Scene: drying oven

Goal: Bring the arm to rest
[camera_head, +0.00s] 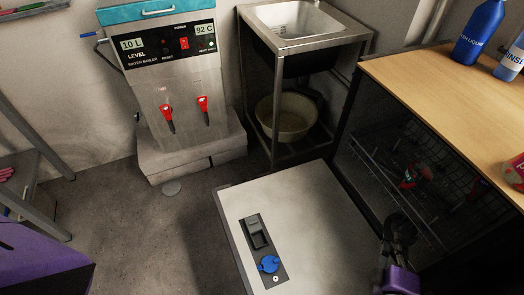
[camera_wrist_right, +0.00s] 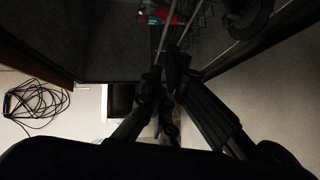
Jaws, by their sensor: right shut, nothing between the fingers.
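My right gripper (camera_head: 401,222) is at the lower right of the head view, above the right edge of the lowered dishwasher door (camera_head: 310,210) and in front of the dark machine opening. Its black fingers are shut with nothing between them. In the right wrist view the fingers (camera_wrist_right: 168,66) come together near the rack wires, and I cannot tell whether they touch them. A red and dark item (camera_head: 412,178) sits in the rack (camera_head: 375,165) beyond the gripper. It also shows at the top of the wrist view (camera_wrist_right: 158,15). My left gripper is not in view.
A wooden counter (camera_head: 440,85) with a blue bottle (camera_head: 481,32) stands above the machine at right. A water boiler (camera_head: 180,90) and a sink stand (camera_head: 300,30) with a basin (camera_head: 290,116) below are behind. The floor (camera_head: 150,235) left of the door is clear.

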